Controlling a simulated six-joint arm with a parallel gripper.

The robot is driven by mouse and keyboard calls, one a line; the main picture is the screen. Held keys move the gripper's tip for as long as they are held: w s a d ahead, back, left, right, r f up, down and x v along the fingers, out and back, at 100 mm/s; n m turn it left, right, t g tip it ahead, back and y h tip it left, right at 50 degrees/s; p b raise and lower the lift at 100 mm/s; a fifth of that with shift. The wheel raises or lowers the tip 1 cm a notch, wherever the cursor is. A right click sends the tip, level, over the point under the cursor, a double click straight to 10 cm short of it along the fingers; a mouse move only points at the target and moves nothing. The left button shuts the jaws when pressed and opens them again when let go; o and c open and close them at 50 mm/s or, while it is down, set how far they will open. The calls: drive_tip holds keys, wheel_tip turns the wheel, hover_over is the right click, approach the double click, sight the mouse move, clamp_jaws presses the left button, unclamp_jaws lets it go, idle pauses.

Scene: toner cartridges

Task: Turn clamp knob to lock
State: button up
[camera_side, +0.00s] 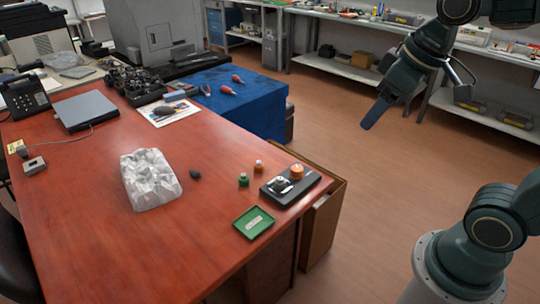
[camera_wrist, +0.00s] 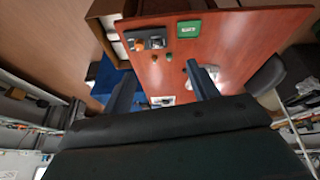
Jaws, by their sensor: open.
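A black fixture plate (camera_side: 309,183) lies near the right edge of the red-brown desk. On it are an orange-brown round knob (camera_side: 297,171) and a small silver-and-black part (camera_side: 279,184). I cannot tell the knob's turn position. In the wrist view the fixture (camera_wrist: 146,33) is small and far off, with the orange knob (camera_wrist: 138,46) on it. My gripper (camera_side: 373,114) hangs in the air to the upper right of the desk, well apart from the fixture. In the wrist view its two fingers (camera_wrist: 163,82) are spread, with nothing held between them.
A green tray (camera_side: 254,222), small green (camera_side: 243,180) and orange (camera_side: 259,167) bottles and a dark lump (camera_side: 195,174) lie near the fixture. A crumpled clear bag (camera_side: 150,180) sits mid-desk. A blue-covered table (camera_side: 240,108) stands behind. The air around my gripper is free.

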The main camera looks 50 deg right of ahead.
drive_tip(key=w+d+f+n+g, duration=0.1)
drive_tip(key=w+d+f+n, duration=0.1)
drive_tip(key=w, duration=0.7)
drive_tip(key=n+g, duration=0.4)
hover_over(298, 168)
wheel_tip(298, 168, down, 20)
wheel_tip(298, 168, down, 14)
drive_tip(key=shift+r, duration=0.15)
drive_tip(key=c, duration=1)
